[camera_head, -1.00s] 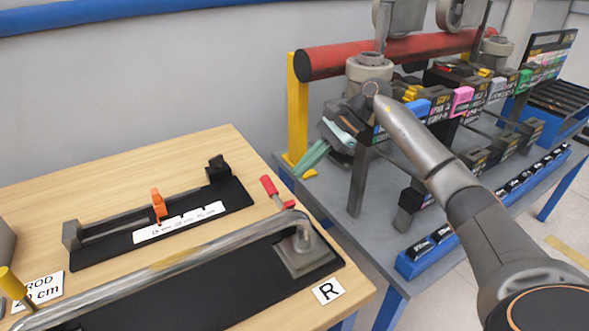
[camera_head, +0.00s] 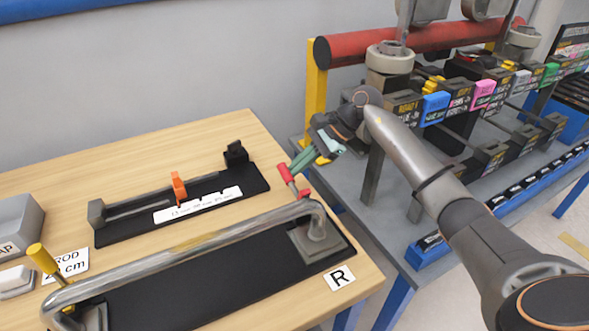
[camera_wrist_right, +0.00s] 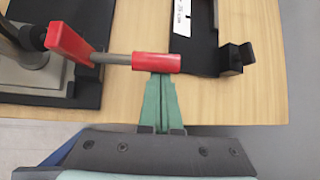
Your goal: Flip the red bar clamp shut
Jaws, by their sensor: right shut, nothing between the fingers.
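The red bar clamp (camera_head: 287,173) stands at the right end of the bent metal tube (camera_head: 190,236), by its grey end block (camera_head: 316,240). Its lever is tilted up. In the right wrist view its red grip (camera_wrist_right: 156,62) lies across the picture, joined by a grey rod to a red arm (camera_wrist_right: 68,41) at left. My right gripper (camera_head: 297,166) is shut and empty. Its green fingertips (camera_wrist_right: 162,78) are right at the red grip's end; I cannot tell whether they touch. My left gripper is out of view.
A black fixture with an orange clip (camera_head: 179,188) lies behind the tube. A yellow-handled clamp (camera_head: 43,260) is at the tube's left end. Right of the wooden table, the grey bench (camera_head: 345,165) carries racks and a red roller (camera_head: 415,48).

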